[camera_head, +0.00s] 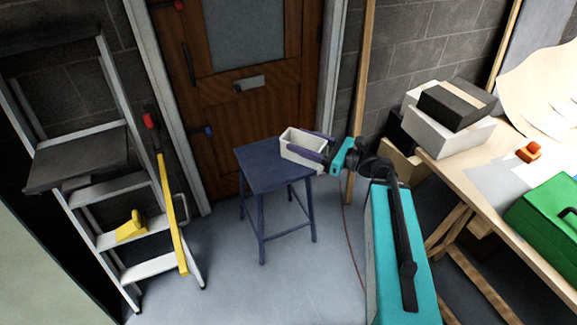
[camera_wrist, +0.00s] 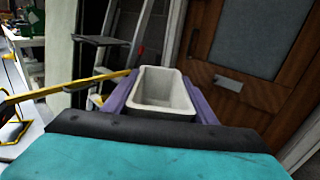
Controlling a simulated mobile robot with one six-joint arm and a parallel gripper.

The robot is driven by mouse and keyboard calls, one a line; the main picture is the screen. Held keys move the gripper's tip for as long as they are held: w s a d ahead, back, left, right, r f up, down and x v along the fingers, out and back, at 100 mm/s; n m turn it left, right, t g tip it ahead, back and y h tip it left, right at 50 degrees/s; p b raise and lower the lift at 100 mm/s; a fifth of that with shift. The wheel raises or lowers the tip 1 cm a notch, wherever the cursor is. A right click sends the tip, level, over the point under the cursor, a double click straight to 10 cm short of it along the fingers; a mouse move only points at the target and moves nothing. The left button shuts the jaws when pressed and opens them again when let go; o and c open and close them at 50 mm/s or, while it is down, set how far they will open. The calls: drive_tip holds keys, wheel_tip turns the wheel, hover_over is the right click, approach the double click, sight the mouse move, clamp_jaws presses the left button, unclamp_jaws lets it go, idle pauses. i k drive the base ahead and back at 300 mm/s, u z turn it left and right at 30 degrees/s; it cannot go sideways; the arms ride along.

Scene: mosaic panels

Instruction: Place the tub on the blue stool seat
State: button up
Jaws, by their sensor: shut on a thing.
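A white, open-topped rectangular tub (camera_head: 302,146) is held by my gripper (camera_head: 316,151), whose purple fingers are shut on its two sides. In the wrist view the tub (camera_wrist: 165,92) sits upright and looks empty between the purple fingers (camera_wrist: 164,98). The blue stool (camera_head: 262,172) stands in front of the door. In the head view the tub overlaps the right part of the stool's square seat. I cannot tell whether the tub touches the seat or is above it. The left part of the seat is bare.
A stepladder (camera_head: 120,190) and a yellow level (camera_head: 171,215) stand left of the stool. A wooden door (camera_head: 215,110) is behind it. At right is a workbench (camera_head: 455,165) with boxes (camera_head: 452,112) and a green case (camera_head: 548,215). The floor before the stool is clear.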

sight(273, 159)
drive_tip(key=k, duration=1.1)
drive_tip(key=u, duration=1.4)
drive_tip(key=i, duration=1)
drive_tip(key=z, duration=0.15)
